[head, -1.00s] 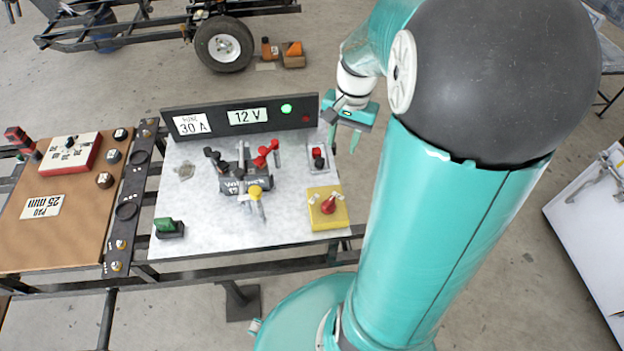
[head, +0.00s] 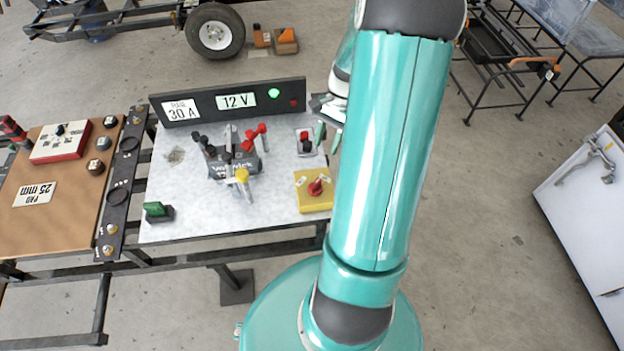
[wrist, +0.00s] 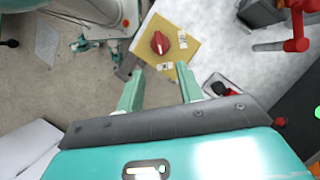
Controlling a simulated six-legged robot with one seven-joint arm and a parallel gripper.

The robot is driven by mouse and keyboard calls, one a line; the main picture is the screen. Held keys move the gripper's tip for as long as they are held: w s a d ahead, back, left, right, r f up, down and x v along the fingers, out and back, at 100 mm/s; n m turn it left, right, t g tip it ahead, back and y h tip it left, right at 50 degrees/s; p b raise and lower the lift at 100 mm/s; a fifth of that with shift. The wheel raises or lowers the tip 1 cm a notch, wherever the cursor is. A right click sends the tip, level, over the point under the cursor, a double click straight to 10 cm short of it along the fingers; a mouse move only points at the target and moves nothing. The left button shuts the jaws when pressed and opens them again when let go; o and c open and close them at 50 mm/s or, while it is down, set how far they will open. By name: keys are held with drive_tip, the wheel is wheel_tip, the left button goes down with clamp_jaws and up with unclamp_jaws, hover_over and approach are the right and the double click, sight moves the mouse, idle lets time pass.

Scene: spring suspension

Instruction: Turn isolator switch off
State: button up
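The isolator switch is a red rotary knob (head: 316,187) on a yellow plate (head: 315,204) at the right front corner of the grey panel. In the wrist view the red knob (wrist: 160,43) and yellow plate (wrist: 178,57) lie beyond my fingertips, with small white labels on the plate. My gripper (wrist: 162,72) is open and empty, its two teal fingers spread apart. In the head view my gripper (head: 327,138) is at the panel's right edge, beside the small red-and-black switch and behind the yellow plate; my arm partly hides it. The fingers appear apart from the knob.
A black display (head: 228,101) reading 12 V with a lit green lamp stands along the panel's back. A device with red, black and yellow clamps (head: 232,165) sits mid-panel. A small red-and-black switch (head: 306,141) and a green rocker switch (head: 158,211) are also there.

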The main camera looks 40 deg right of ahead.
sight(315, 183)
drive_tip(key=x, duration=1.3)
drive_tip(key=shift+s+d+f, duration=0.1)
drive_tip(key=shift+f, duration=0.05)
clamp_jaws()
